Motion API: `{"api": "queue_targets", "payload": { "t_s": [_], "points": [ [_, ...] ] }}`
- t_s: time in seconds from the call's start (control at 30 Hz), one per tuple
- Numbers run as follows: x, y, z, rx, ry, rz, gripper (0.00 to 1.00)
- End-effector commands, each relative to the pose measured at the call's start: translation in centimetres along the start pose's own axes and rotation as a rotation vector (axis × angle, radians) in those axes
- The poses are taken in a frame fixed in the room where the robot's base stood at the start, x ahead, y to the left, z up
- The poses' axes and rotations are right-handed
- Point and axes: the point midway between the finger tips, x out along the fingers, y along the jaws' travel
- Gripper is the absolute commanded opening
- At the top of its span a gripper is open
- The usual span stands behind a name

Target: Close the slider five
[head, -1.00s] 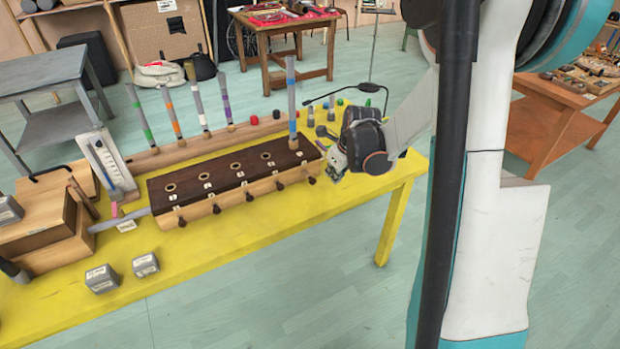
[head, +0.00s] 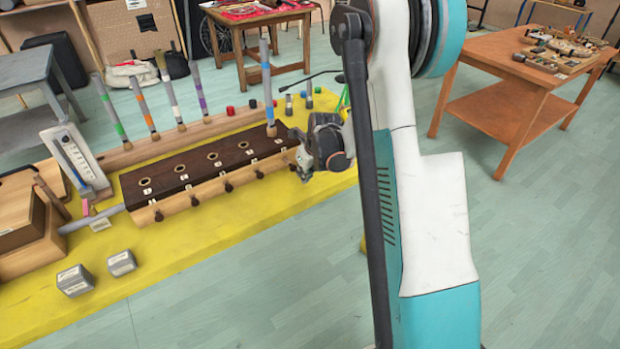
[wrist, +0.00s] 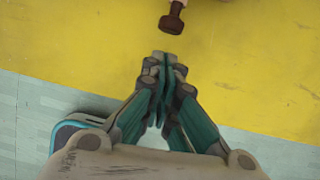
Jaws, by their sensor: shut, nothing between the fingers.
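The slider box (head: 210,165) is a long wooden block with a dark top and a row of holes, on the yellow table. Dark knobs stick out along its front; the fourth knob (head: 259,174) shows clearly. The fifth, at the right end, is hard to make out in the head view beside my gripper (head: 302,174). A blue-banded grey tube (head: 267,90) stands at the box's right end. In the wrist view, my gripper (wrist: 166,58) is shut and empty. A dark brown knob (wrist: 172,22) lies just ahead of its fingertips, apart from them.
On the yellow table (head: 200,255) stand two grey blocks, one of them here (head: 75,280), a white gauge board (head: 75,158) and a wooden box (head: 30,220) at left. A rack of coloured tubes (head: 150,150) stands behind. The floor in front is clear.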

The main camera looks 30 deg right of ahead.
Motion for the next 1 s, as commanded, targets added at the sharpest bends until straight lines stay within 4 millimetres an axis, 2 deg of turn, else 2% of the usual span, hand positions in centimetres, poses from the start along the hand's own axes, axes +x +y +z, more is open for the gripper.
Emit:
{"api": "queue_targets", "payload": {
  "t_s": [0.2, 0.57, 0.67, 0.83, 1.0],
  "points": [
    [0.5, -0.1, 1.4, 0.0, 0.0, -0.001, 0.0],
    [0.5, -0.1, 1.6, 0.0, 0.0, -0.001, 0.0],
    [0.8, -0.1, 2.2, -0.001, 0.0, -0.001, 0.0],
    [1.7, -0.2, 4.6, -0.002, 0.0, -0.001, 0.0],
    [1.9, -0.3, 5.0, -0.001, -0.001, -0.001, 0.0]
  ]
}}
